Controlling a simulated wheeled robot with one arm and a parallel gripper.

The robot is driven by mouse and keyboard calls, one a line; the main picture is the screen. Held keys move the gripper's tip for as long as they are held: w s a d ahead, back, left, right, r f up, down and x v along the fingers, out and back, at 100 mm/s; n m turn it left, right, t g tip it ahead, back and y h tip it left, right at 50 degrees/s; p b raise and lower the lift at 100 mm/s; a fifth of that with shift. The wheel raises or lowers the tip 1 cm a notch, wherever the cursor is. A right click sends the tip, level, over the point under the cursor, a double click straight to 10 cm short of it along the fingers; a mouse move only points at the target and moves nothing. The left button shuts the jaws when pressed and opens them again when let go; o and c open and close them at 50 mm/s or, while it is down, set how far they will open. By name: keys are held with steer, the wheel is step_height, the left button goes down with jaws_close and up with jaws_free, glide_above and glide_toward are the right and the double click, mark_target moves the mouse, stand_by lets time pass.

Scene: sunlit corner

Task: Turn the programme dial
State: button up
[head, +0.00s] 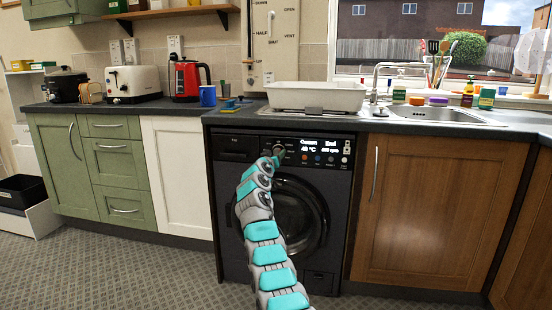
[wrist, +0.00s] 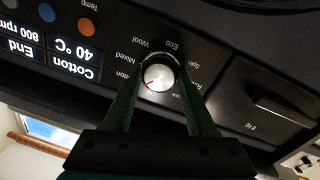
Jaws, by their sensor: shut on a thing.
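The black washing machine (head: 232,190) stands under the worktop, with its control panel along the top. The programme dial (wrist: 158,78) is a round silver knob with a short red mark on its left side in the wrist view, towards a partly hidden label ending "tton". The lit display (wrist: 68,58), upside down there, reads Cotton, 40 °C, End and 800 rpm. My gripper (wrist: 158,66) is shut on the dial, one dark finger on each side. In the head view, my gripper (head: 275,156) is at the panel, and the arm hides part of the door.
A detergent drawer (wrist: 265,95) is beside the dial. Coloured buttons (head: 318,159) sit under the display. A white basin (head: 315,97) rests on the worktop above, with a blue mug (head: 208,96) to its left. The tiled floor (head: 150,270) in front is clear.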

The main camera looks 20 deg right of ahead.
steer(key=n+b, duration=0.2)
steer(key=shift+f+b, duration=0.2)
steer(key=shift+b, duration=0.1)
steer(key=n+b, duration=0.3)
steer(key=n, duration=0.3)
steer(key=shift+r+t, duration=0.15)
steer(key=shift+t, duration=0.25)
steer(key=o, duration=1.4)
steer(key=shift+b, duration=0.3)
steer(key=shift+b+v, duration=3.85)
steer(key=shift+b, duration=0.9)
